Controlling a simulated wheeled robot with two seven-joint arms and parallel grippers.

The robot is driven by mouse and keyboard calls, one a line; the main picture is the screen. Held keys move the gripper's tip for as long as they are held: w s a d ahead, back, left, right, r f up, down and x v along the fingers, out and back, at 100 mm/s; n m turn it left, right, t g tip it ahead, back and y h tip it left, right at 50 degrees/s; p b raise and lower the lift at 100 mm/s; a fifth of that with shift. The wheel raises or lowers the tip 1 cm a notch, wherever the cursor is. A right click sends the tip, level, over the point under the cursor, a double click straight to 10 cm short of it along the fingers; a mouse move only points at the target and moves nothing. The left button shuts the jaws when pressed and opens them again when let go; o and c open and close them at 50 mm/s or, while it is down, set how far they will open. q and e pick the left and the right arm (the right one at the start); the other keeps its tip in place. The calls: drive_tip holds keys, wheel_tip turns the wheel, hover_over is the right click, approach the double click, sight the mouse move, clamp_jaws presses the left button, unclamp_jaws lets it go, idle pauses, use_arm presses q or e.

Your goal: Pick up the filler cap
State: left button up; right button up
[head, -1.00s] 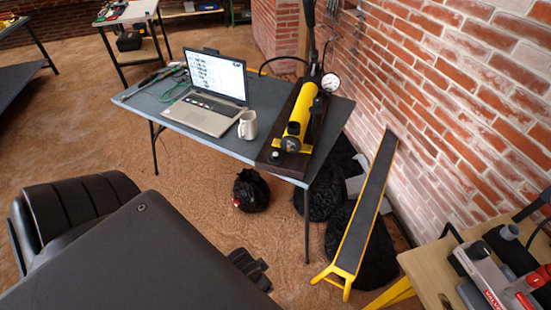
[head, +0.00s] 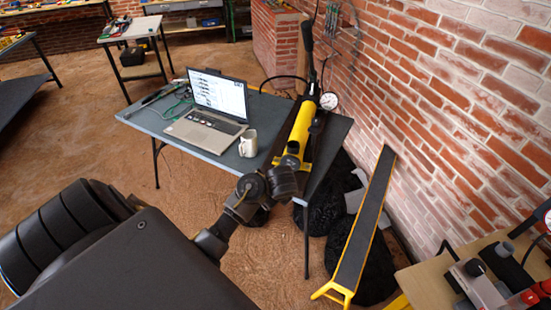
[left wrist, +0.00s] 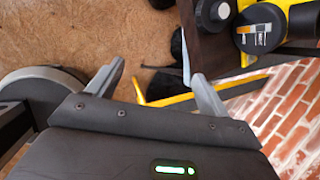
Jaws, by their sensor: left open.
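A dark base board (left wrist: 208,48) carries a yellow hand pump (head: 301,124). In the left wrist view a short black round piece, which looks like the filler cap (left wrist: 211,15), stands on the board beside the pump's black labelled end (left wrist: 258,32). It is cut by the top edge of that view. My left gripper (left wrist: 156,72) is open and empty, its fingers apart, with the cap beyond and to the right of the fingertips. In the head view my left arm's wrist covers the board's near end, so the cap is hidden there.
The grey table (head: 170,119) also holds a laptop (head: 211,110) and a mug (head: 248,143) left of the pump. A brick wall (head: 450,120) rises at the right. A yellow-edged ramp (head: 363,225) leans against it. Black bags (head: 322,208) lie below.

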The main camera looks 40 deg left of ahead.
use_arm(q)
drive_tip(key=w+a+r+m+y, duration=0.1)
drive_tip(key=w+a+r+m, duration=0.45)
drive_tip(key=w, duration=0.25)
drive_tip(key=x, duration=0.1)
drive_tip(key=b+x, duration=0.1)
drive_tip(key=x, duration=0.1)
drive_tip(key=b+x, duration=0.1)
drive_tip(key=x, duration=0.1)
drive_tip(key=shift+s+d+f, duration=0.2)
drive_tip(key=shift+d+f, duration=0.1)
drive_tip(key=shift+b+x, duration=1)
drive_tip(key=shift+x, duration=1.5)
drive_tip(key=shift+w+f, duration=0.1)
drive_tip(key=shift+f, duration=0.3)
drive_tip(key=shift+d, duration=0.1)
drive_tip(key=c, duration=1)
drive_tip(key=shift+c, duration=0.2)
